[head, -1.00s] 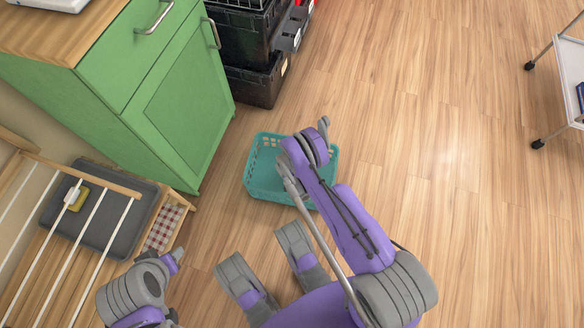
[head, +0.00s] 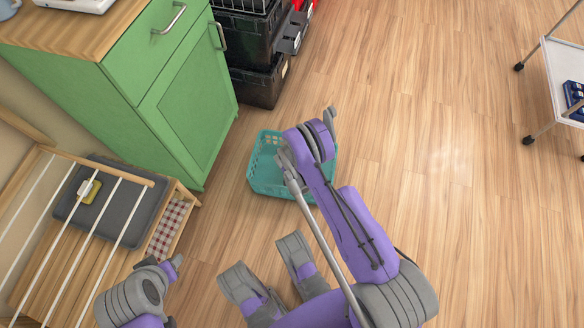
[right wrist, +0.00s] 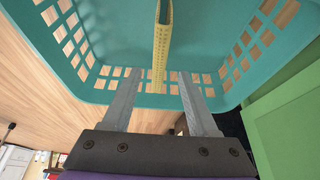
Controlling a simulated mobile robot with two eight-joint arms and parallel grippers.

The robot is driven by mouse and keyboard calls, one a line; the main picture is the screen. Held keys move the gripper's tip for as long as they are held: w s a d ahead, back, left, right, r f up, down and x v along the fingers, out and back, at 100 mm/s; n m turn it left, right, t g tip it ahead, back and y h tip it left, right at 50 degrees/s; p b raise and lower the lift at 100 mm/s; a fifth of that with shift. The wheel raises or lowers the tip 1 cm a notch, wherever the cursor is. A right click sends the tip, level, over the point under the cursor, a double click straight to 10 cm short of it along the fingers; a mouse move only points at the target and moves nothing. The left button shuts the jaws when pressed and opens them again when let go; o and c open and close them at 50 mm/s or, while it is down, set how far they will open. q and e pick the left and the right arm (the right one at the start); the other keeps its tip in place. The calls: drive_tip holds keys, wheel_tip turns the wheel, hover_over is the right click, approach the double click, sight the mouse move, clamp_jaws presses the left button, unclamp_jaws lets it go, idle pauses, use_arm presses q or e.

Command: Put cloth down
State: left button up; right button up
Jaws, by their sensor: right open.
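A thin yellow folded piece, which looks like a cloth (right wrist: 161,45), stands on edge inside the teal basket (right wrist: 215,38) in the right wrist view. My right gripper (right wrist: 160,82) is open, with one finger on each side of the yellow piece. I cannot tell whether it touches a finger. In the head view the teal basket (head: 262,178) sits on the floor, partly covered by my right arm, which hides my right gripper and the yellow piece. A red-and-white checked cloth (head: 168,225) lies at the end of the wooden rack. My left gripper is not visible.
A green cabinet (head: 185,110) stands left of the basket, with black crates (head: 260,80) stacked behind. The wooden rack (head: 100,170) at left holds a grey tray (head: 135,215) with a small yellow item (head: 90,190). A white cart (head: 562,70) stands far right. The floor between is clear.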

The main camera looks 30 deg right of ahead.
drive_tip(key=shift+s+a+r, duration=0.15)
drive_tip(key=shift+r, duration=0.5)
drive_tip(key=s+a+r+n+y, duration=0.1)
drive_tip(key=a+r+n, duration=0.15)
drive_tip(key=r, duration=1.25)
drive_tip(key=a+r+n, duration=0.1)
drive_tip(key=a+r, duration=0.3)
drive_tip(key=r, duration=1.1)
drive_tip(key=s+a+r+n+y, duration=0.1)
drive_tip(key=s+a+r+n, duration=0.2)
drive_tip(key=s+r, duration=0.75)
drive_tip(key=s+a+r+n+t+y, duration=0.1)
drive_tip(key=s+a+r+n, duration=0.1)
drive_tip(key=s, duration=1.1)
drive_tip(key=shift+s+a+r, duration=0.2)
drive_tip(key=shift+a+r, duration=0.1)
drive_tip(key=shift+r, duration=0.35)
